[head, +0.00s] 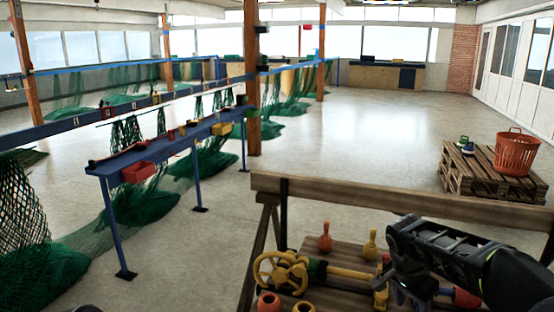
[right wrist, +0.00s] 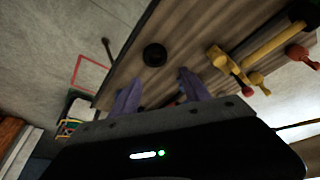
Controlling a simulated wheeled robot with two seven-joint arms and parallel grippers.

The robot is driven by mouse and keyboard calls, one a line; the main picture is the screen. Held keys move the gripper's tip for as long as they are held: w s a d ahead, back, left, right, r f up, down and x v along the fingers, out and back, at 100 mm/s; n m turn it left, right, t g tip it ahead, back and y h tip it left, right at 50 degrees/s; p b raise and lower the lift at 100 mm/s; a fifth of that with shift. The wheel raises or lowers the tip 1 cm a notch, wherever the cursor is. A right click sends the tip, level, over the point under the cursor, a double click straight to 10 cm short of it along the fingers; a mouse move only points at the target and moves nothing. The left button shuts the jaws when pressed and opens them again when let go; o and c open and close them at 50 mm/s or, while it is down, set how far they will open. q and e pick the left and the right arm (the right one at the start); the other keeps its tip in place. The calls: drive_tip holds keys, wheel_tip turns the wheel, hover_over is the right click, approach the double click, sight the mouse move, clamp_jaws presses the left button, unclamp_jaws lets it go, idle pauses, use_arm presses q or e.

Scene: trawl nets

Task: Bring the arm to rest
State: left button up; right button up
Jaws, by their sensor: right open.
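My right arm (head: 440,255) comes in from the right in the head view, over the right part of the wooden workbench (head: 400,195). Its fingertips cannot be made out there. In the right wrist view my right gripper (right wrist: 157,88) has its two purple fingers spread apart, with nothing seen held between them. A small black round thing (right wrist: 154,55) lies on the wooden surface beyond the fingers. My left gripper does not show.
On the bench are a yellow handwheel (head: 280,272), red (head: 325,238) and yellow (head: 370,245) pear-shaped pieces and orange pots (head: 268,302). A pallet (head: 470,175) with an orange basket (head: 515,153) stands right. Green nets (head: 215,160) hang left. The middle floor is clear.

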drive_tip(key=s+a+f+n+g+y, duration=0.15)
drive_tip(key=s+a+f, duration=0.3)
drive_tip(key=f, duration=0.45)
drive_tip(key=s+a+f+n+y, duration=0.25)
drive_tip(key=a+f, duration=0.25)
drive_tip(key=f, duration=0.3)
drive_tip(key=s+a+f+n+y, duration=0.15)
drive_tip(key=s+a+f, duration=0.25)
drive_tip(key=f, duration=0.5)
drive_tip(key=s+a+f+n+y, duration=0.1)
drive_tip(key=s+a+f, duration=0.25)
drive_tip(key=s, duration=0.45)
drive_tip(key=s+a+f+n+b, duration=0.1)
drive_tip(key=s+a+f, duration=0.1)
drive_tip(key=s+f, duration=0.4)
drive_tip(key=s+a+f+n+y, duration=0.1)
drive_tip(key=s+a+f, duration=0.2)
drive_tip(key=s, duration=0.6)
drive_tip(key=w+a+f+n+b, duration=0.1)
drive_tip(key=w+a+f+b, duration=0.1)
drive_tip(key=w+f+b, duration=0.2)
drive_tip(key=b, duration=0.3)
drive_tip(key=shift+a, duration=0.25)
drive_tip(key=shift+w+n+t, duration=0.1)
drive_tip(key=shift+n+t, duration=0.15)
